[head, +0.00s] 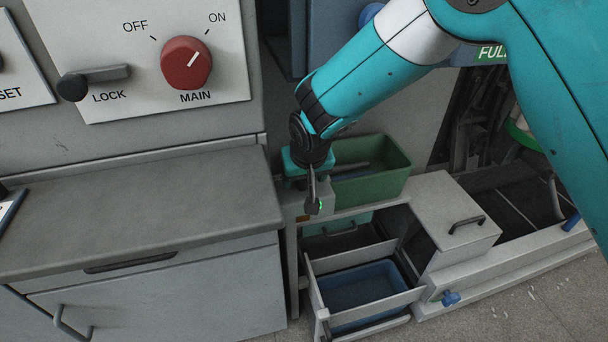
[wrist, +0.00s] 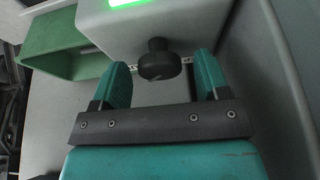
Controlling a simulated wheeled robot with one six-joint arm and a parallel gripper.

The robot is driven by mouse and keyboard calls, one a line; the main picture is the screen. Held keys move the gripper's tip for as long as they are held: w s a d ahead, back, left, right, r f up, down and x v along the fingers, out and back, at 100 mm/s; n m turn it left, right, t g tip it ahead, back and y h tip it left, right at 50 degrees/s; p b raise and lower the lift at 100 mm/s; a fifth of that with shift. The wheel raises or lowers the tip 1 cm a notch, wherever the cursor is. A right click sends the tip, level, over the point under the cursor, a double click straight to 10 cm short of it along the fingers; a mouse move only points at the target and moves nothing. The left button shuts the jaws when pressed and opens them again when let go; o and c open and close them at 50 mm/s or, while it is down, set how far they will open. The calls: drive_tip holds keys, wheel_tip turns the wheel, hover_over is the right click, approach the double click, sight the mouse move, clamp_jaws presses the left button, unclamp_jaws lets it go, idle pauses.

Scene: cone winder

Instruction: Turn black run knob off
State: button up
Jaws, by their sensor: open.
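A black knob (wrist: 158,62) sticks out from a light grey box (wrist: 160,22) with a lit green panel (wrist: 128,2) in the wrist view. The knob sits between the two teal fingertips of my gripper (wrist: 159,78), with a gap on each side. My gripper is open and holds nothing. In the head view my gripper (head: 312,198) is at the small grey box with a green light, beside the green bin. The arm hides the knob there. I see no run label, and the knob's pointer mark cannot be made out.
A red MAIN knob (head: 187,63) and a black LOCK lever (head: 94,82) are on the panel at upper left. A green bin (head: 385,180) stands close behind my gripper. Below is an open drawer (head: 370,318) with a blue tray. A grey cabinet (head: 140,220) stands to the left.

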drive_tip(key=shift+c, duration=0.3)
drive_tip(key=c, duration=0.9)
drive_tip(key=shift+o, duration=0.2)
drive_tip(key=shift+n, duration=0.3)
drive_tip(key=n, duration=0.2)
drive_tip(key=n+g+y+p, duration=0.1)
drive_tip(key=n, duration=0.1)
drive_tip(key=shift+w+d+y, duration=0.1)
drive_tip(key=shift+d+y, duration=0.1)
drive_tip(key=shift+y, duration=0.1)
drive_tip(key=shift+n+g+y+p, duration=0.35)
drive_tip(key=shift+n+g+y, duration=0.2)
drive_tip(key=shift+n, duration=1.45)
drive_tip(key=o, duration=0.9)
